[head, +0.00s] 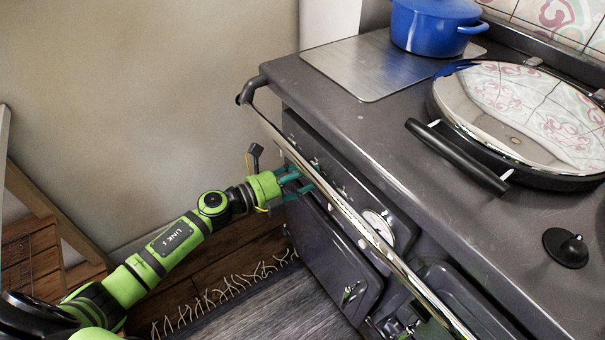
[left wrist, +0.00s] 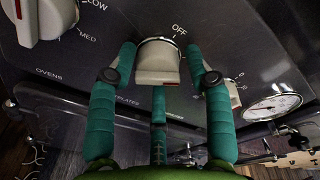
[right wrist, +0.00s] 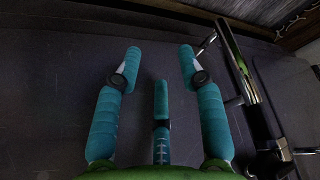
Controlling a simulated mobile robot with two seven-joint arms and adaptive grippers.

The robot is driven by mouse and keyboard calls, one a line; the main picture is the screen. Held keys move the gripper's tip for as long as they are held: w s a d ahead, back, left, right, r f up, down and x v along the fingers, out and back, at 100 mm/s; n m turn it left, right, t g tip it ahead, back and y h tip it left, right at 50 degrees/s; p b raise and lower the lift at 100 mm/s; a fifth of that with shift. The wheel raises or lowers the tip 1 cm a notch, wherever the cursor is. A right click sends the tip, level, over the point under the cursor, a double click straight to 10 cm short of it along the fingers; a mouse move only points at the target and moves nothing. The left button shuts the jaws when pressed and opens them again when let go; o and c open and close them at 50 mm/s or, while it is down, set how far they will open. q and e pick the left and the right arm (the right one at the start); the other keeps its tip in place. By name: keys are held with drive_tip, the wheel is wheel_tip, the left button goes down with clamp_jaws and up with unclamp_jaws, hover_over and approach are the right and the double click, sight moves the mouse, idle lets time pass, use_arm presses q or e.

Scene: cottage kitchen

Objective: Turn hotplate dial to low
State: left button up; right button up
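In the left wrist view a cream dial (left wrist: 157,64) with a metal collar sits on the dark stove panel, above lettering partly hidden that reads PLATES. An OFF mark is at its upper right. My left gripper (left wrist: 160,55) is open, with a teal finger on each side of this dial and the third below it; small gaps show beside the dial. In the head view my left gripper (head: 300,182) is at the stove's front, under the rail, which partly hides the dials. My right gripper (right wrist: 160,62) is open and empty, facing a dark surface.
Another cream dial (left wrist: 42,18), marked LOW and MED, is above OVENS lettering. A third dial (left wrist: 232,92) and a round gauge (left wrist: 272,107) are to the right. The chrome rail (head: 345,215) runs along the stove front. A blue pot (head: 430,28) stands on top.

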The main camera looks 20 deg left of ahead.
use_arm(q)
drive_tip(key=shift+a, duration=0.1)
drive_tip(key=v, duration=1.2)
use_arm(e)
drive_tip(key=shift+s+f, duration=0.1)
drive_tip(key=shift+s, duration=0.05)
use_arm(q)
drive_tip(key=shift+r, duration=0.1)
